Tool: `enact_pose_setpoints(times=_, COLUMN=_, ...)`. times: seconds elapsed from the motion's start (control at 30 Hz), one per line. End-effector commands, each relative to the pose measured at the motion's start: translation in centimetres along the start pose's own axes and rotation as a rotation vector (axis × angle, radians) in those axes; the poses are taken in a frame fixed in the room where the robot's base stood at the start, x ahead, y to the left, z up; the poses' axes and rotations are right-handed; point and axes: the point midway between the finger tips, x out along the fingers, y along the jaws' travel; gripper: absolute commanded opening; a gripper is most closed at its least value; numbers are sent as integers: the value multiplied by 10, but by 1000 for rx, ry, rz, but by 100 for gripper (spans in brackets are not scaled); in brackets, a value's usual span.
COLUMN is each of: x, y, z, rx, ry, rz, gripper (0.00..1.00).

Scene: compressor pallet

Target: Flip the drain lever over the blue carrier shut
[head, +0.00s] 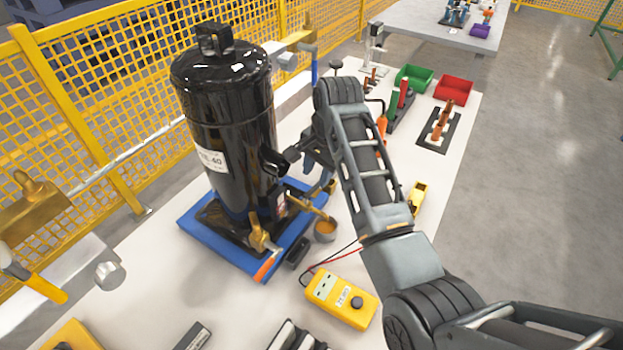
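A black compressor (225,125) stands upright on the blue carrier (197,222) in the head view. At its foot, over the carrier's front edge, is a brass valve (260,236). A small orange-red lever (266,267) shows just below this valve; its exact position is unclear. A second brass fitting (308,206) slants from the compressor toward a small copper-coloured cup (325,231). My gripper (292,160) is at the compressor's right side, above and right of the brass valve. Its fingers are small, dark and partly hidden by my arm, so their opening is unclear.
A yellow meter (342,300) with red and black leads lies in front of the carrier. Green (414,77) and red (453,88) bins stand at the table's far right. Yellow mesh fencing (90,90) runs behind. Dark parts lie along the front.

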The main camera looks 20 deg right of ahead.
Motion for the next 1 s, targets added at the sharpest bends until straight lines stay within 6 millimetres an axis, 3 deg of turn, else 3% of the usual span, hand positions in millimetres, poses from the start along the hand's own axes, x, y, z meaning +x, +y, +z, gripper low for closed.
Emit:
enact_pose_setpoints(times=0.3, x=44, y=0, z=0, rx=-1, ry=-1, rz=1, gripper=39)
enact_pose_setpoints(times=0.7, x=54, y=0, z=0, rx=-1, ry=1, rz=-1, gripper=39)
enact_pose_setpoints(times=1.0, x=54, y=0, z=0, rx=-1, ry=1, rz=-1, gripper=11)
